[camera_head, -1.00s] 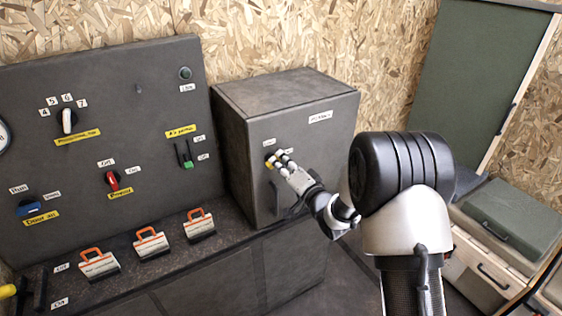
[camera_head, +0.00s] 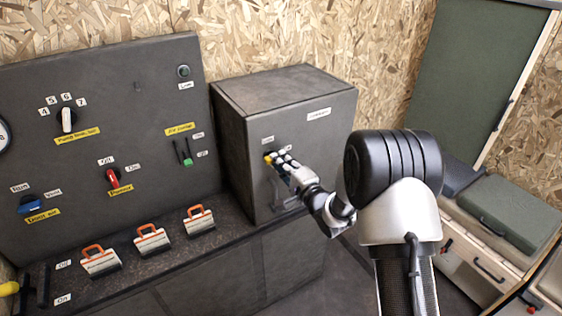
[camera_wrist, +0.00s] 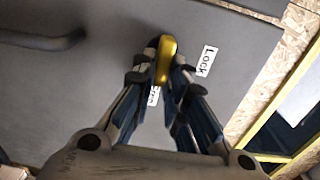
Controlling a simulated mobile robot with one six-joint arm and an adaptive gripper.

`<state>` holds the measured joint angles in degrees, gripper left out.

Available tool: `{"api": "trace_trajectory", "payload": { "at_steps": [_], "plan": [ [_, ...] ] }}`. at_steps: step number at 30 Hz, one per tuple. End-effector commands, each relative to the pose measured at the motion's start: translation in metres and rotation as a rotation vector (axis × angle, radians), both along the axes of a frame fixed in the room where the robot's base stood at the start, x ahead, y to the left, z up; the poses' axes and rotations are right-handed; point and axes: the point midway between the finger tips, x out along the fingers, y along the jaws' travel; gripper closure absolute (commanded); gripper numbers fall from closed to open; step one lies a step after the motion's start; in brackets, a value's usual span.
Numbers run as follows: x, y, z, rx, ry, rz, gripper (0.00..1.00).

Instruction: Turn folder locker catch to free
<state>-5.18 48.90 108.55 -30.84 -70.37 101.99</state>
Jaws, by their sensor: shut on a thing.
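The folder locker is the dark grey box (camera_head: 235,130) on the counter, with a white name label (camera_head: 319,114) on its front. Its yellow catch (camera_wrist: 166,58) shows in the wrist view between my fingertips; a bit of the catch (camera_head: 267,158) also shows in the head view. My gripper (camera_wrist: 163,72) is shut on the catch, one finger on each side. A "Lock" label (camera_wrist: 206,61) lies right of the catch in the wrist view. A second label (camera_wrist: 154,95) lies below it, partly hidden by my fingers. The catch's long side is nearly upright in the wrist view.
A dark bar handle (camera_wrist: 45,40) stands out from the locker front near my gripper. A dark control panel (camera_head: 100,130) with switches is on the left.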

Motion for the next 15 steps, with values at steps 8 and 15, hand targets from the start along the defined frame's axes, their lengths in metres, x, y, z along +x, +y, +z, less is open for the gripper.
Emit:
{"api": "trace_trajectory", "payload": {
  "at_steps": [8, 15],
  "plan": [
    [0.0003, -0.0001, 0.0006, 0.006, 0.002, -0.001, 1.00],
    [0.0002, 0.0000, 0.0005, 0.005, 0.002, 0.000, 0.77]
  ]
}}
